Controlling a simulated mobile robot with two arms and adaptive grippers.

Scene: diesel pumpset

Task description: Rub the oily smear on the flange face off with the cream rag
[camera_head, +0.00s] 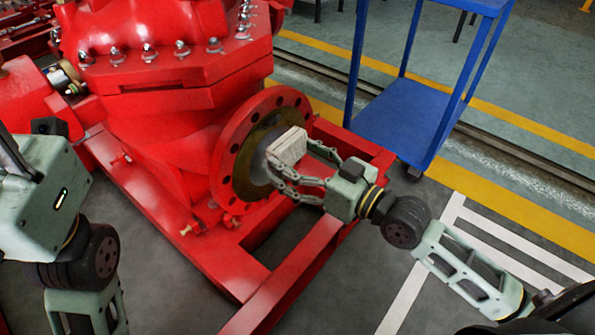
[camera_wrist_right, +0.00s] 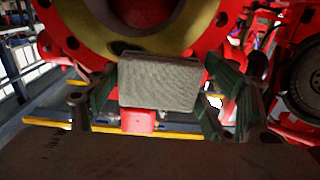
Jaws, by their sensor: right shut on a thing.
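The cream rag (camera_head: 287,148) is a pale, folded block with a woven surface, and it also shows in the right wrist view (camera_wrist_right: 160,84). My right gripper (camera_head: 292,165) is shut on it, one finger along each side. The rag is in front of the round red flange (camera_head: 225,157), over the lower right of its opening; I cannot tell whether it touches the face. The flange's inner face is a dull yellow-brown ring (camera_wrist_right: 88,32). I cannot make out a separate smear; the rag hides part of the ring. My left gripper (camera_head: 18,158) is at the left edge, its fingertips unclear.
The red pump body (camera_head: 165,115) stands behind the flange on a red base frame (camera_head: 283,283), whose rails run under my right gripper. A blue cart (camera_head: 405,118) stands behind and to the right. Grey floor with white lines is clear at lower right.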

